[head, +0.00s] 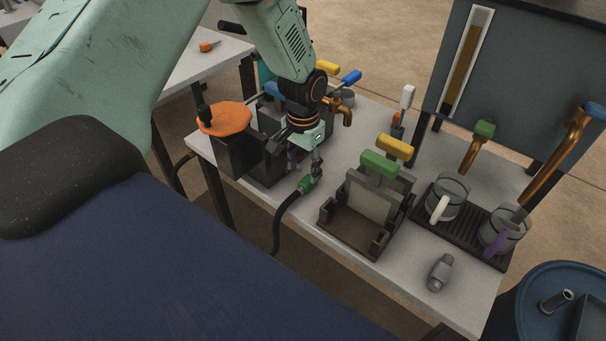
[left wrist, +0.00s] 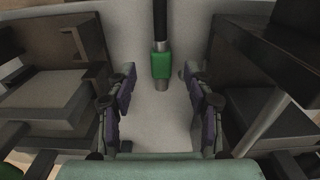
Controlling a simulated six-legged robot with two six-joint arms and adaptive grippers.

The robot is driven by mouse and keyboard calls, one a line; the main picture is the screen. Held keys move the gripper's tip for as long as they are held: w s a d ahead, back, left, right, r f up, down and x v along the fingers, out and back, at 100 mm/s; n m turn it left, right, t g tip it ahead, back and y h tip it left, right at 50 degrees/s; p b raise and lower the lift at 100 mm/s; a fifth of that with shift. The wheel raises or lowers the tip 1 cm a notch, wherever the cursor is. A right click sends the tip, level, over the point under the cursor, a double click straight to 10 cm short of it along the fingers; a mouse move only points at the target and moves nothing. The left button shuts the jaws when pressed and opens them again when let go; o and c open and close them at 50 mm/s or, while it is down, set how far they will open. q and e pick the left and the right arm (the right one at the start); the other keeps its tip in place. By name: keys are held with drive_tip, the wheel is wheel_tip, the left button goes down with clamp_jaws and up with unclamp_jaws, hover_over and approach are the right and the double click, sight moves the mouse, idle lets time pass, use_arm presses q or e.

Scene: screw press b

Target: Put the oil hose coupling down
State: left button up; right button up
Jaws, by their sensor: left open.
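The oil hose coupling (head: 308,184) is a green sleeve with a metal tip on a black hose. It appears to lie on the grey table top near the front edge, between two dark fixtures. It also shows in the left wrist view (left wrist: 160,66), with its metal tip lying between the finger ends. My left gripper (head: 305,163) is over the table at the coupling's tip end. Its fingers (left wrist: 160,80) are spread apart with a gap on both sides of the coupling. My right gripper is not in view.
A dark press with an orange top (head: 225,118) stands left of the coupling. A fixture with green and yellow handles (head: 365,205) stands right. Two mugs sit on a drip tray (head: 457,231). A loose grey fitting (head: 440,272) lies near the front. A blue drum (head: 562,275) stands lower right.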

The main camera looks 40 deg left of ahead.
sight(303, 184)
use_arm(q)
wheel_tip(303, 184, up, 7)
drive_tip(key=shift+p, duration=0.45)
